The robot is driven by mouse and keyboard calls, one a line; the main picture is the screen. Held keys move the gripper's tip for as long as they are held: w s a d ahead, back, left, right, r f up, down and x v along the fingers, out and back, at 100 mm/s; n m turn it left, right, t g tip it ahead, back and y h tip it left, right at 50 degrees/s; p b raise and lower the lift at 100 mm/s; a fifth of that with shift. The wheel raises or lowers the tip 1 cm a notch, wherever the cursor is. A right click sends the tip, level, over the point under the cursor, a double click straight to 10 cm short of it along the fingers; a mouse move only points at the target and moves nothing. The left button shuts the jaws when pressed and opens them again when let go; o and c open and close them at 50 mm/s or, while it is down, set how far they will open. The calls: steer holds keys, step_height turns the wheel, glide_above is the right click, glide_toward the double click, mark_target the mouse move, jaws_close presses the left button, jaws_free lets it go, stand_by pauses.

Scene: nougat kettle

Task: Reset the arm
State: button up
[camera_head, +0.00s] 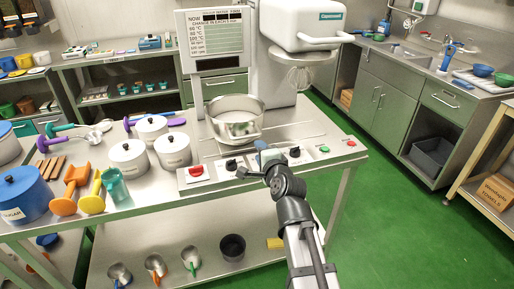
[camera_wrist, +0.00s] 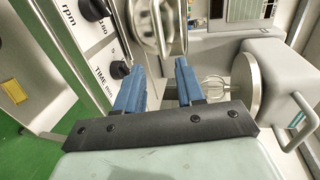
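My gripper (camera_head: 263,152) is over the front control panel of the steel table, just in front of the kettle. In the wrist view its two blue fingers (camera_wrist: 160,85) stand apart with a gap between them, and I see nothing held there. My arm reaches up from the bottom of the head view. A black knob (camera_wrist: 119,69) marked TIME min is beside the left finger. Whether they touch is unclear.
The panel also carries a red switch (camera_head: 196,171), black knobs (camera_head: 231,165), and green (camera_head: 324,149) and red (camera_head: 351,143) buttons. White lidded pots (camera_head: 129,160), a blue sugar pot (camera_head: 24,198) and scoops (camera_head: 74,180) crowd the table's left. Green floor (camera_head: 400,220) is open at right.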

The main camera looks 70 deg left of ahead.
steer(key=shift+d, duration=0.15)
stand_by(0.5)
